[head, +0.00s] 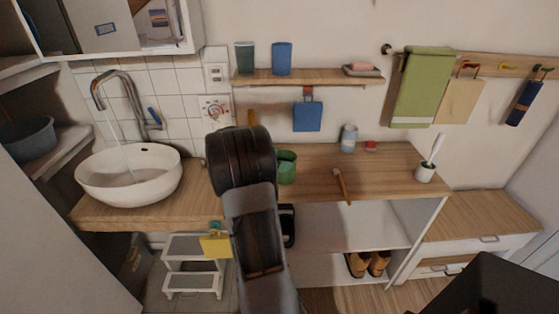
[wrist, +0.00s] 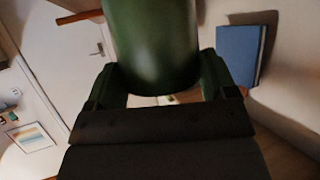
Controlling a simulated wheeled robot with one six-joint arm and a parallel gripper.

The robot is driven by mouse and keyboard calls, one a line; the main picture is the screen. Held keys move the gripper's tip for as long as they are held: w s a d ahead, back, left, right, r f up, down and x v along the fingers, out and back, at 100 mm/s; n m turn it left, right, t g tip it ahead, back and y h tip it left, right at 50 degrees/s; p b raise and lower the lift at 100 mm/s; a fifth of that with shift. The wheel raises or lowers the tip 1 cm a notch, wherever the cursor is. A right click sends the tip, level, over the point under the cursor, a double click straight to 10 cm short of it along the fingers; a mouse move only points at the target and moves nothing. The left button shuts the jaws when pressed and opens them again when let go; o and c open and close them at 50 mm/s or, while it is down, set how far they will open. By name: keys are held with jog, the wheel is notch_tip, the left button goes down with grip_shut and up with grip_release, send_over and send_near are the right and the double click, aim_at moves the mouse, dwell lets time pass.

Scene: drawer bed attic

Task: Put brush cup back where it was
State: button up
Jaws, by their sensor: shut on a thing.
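My gripper (wrist: 158,82) is shut on a green cup (wrist: 150,45), with one finger on each side of it in the wrist view. The cup's top runs out of that view, so its contents are hidden. In the head view a green cup (head: 287,168) shows just right of my arm's end, over the wooden counter; my fingers are hidden behind my arm there. A small white cup (head: 425,173) with a white-handled brush (head: 435,148) stands at the counter's right end. A brown-handled brush (head: 343,186) lies on the counter.
The wooden counter (head: 385,165) also bears a grey-blue cup (head: 349,138) and a red item (head: 371,146). A shelf above holds a dark green cup (head: 244,57), a blue cup (head: 282,58) and a soap dish (head: 362,69). A sink (head: 129,180) stands left.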

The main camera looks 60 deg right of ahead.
jog(key=o, duration=1.4)
jog(key=shift+f, duration=0.1)
